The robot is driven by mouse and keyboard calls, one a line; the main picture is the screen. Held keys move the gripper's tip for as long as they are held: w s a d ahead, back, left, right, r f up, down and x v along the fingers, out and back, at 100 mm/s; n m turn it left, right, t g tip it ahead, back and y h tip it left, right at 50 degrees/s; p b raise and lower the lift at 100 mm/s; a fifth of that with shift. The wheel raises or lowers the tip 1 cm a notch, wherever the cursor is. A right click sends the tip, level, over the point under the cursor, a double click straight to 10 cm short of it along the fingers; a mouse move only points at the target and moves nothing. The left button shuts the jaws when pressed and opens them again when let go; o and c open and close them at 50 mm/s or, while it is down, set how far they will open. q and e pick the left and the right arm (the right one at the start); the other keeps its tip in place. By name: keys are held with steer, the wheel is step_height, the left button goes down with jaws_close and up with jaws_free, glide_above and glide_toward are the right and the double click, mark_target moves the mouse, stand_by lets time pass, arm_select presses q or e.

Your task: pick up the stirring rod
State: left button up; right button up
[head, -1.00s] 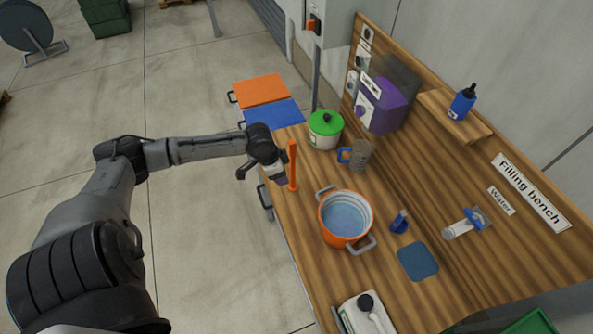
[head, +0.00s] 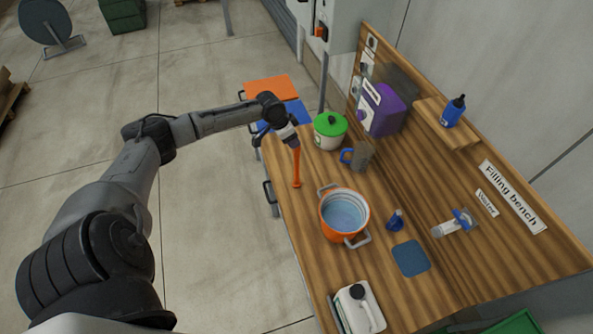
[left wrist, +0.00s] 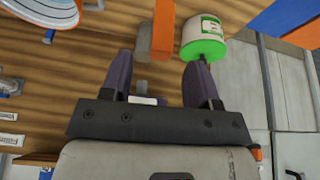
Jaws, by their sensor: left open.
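The stirring rod (head: 297,170) is orange and stands upright near the bench's front edge, left of the orange pot (head: 326,226). My left gripper (head: 288,136) is open and close by the rod's upper end in the head view. In the left wrist view the rod (left wrist: 163,25) shows as an orange bar ahead of the open fingers of my left gripper (left wrist: 160,72), roughly in line with the gap between them. I cannot tell whether a finger touches it. My right gripper is out of view.
A green-lidded pot (head: 330,131) stands just behind the gripper, with a grey jug (head: 362,157) to its right. A white canister (head: 358,309) and a blue mat (head: 411,258) lie nearer. The wooden back panel bounds the bench; open floor lies left.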

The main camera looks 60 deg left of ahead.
arm_select(q)
steer(key=shift+p+x, duration=0.75)
steer(key=shift+x, duration=2.1)
steer(key=shift+a, duration=0.15)
steer(key=shift+c, duration=0.4)
jaws_close()
